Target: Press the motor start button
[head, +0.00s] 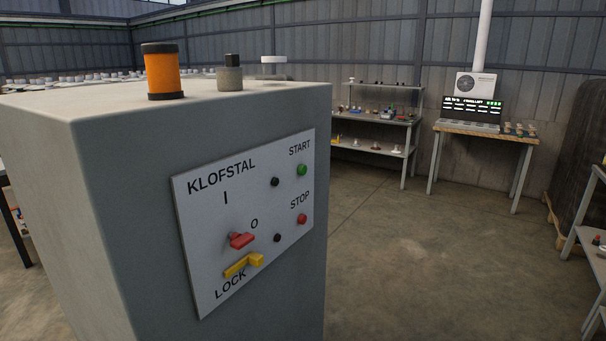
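The motor start button is a green round button (302,170) under the word START, at the upper right of a light panel (217,184) marked KLOFSTAL. The panel is on the right-hand face of a large grey cabinet (120,200) close in front of me. A red stop button (301,219) sits below it under STOP. Two small black round parts (275,182) are to the left of the buttons. A red rotary switch (241,240) points near the O mark, above a yellow lock lever (243,264). Neither of my grippers is in view.
An orange beacon (163,72) and a grey fitting (230,77) stand on the cabinet top. Open concrete floor (430,260) lies to its right. A shelf rack (377,118) and a wooden-topped table (485,132) stand at the back wall. Another shelf (596,240) edges in at right.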

